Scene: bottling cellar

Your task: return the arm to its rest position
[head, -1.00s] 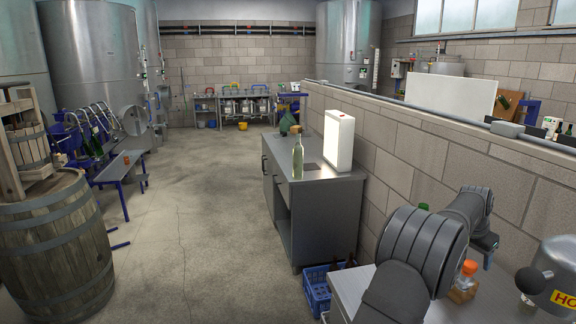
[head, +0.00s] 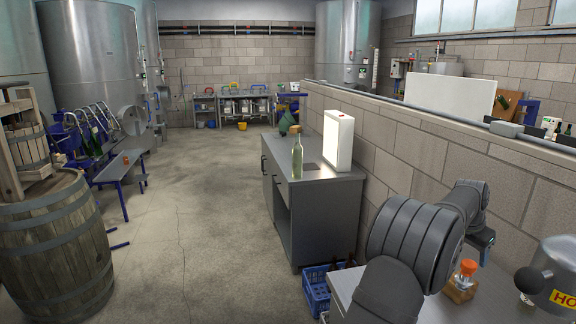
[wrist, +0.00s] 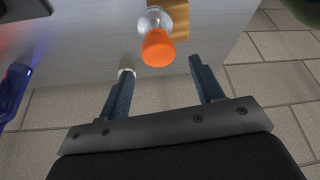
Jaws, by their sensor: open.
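My gripper (wrist: 165,80) is open in the wrist view, its two dark fingers spread apart with nothing between their tips. An orange-capped item (wrist: 158,47) with a clear neck stands just beyond the fingertips, apart from them, beside a tan block (wrist: 180,22). In the head view the orange cap (head: 468,267) shows on the metal bench (head: 345,285) at the lower right. My arm reaches across the lower right there, and its end is near the wall; the fingers are too small to make out.
A pot with a yellow label (head: 553,275) stands right of the orange cap. A low block wall (head: 400,150) runs behind my arm. A grey cabinet (head: 315,220) carries a green bottle (head: 297,160) and a white panel (head: 339,142). A blue crate (head: 317,292) sits on the floor.

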